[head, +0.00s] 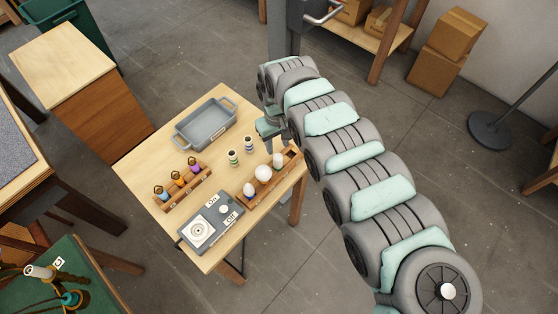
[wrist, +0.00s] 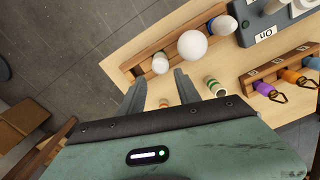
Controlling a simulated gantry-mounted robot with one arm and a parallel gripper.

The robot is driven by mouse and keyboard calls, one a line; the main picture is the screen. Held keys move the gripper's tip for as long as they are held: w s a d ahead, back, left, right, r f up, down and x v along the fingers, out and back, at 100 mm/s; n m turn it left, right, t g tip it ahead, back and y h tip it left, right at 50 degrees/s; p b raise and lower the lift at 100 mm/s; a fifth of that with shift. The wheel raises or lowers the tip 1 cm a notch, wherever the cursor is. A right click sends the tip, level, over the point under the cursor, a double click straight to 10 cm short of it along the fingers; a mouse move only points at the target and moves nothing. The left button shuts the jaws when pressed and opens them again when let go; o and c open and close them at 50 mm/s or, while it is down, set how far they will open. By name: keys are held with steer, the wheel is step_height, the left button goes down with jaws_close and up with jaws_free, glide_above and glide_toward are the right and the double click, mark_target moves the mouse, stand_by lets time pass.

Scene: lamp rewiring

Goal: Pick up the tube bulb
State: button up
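A wooden rack (head: 250,203) on the table holds three white bulbs in a row. The bulb at its right end (head: 278,160) is narrow with a rounded top and looks like the tube bulb; it also shows in the wrist view (wrist: 160,63). Beside it are a large round bulb (head: 263,173) and a smaller bulb (head: 249,189). My gripper (head: 276,146) is beside the right end of the rack, near the tube bulb. In the wrist view my gripper (wrist: 160,86) has its fingers apart, with nothing between them; the tube bulb is just beyond the tips.
Two striped cylinders (head: 233,157) (head: 248,143) stand close to my gripper. A grey tray (head: 208,124), a rack of colored hooked items (head: 181,185) and a grey switch box (head: 211,222) are on the table. Bare tabletop (head: 150,160) shows at the left.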

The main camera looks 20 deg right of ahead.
mark_target(277, 155)
step_height(277, 155, down, 5)
steer(key=shift+a+r, duration=0.1)
steer(key=f, duration=0.5)
steer(key=shift+s, duration=0.2)
steer(key=shift+f, duration=0.3)
steer(key=shift+c, duration=0.5)
jaws_close()
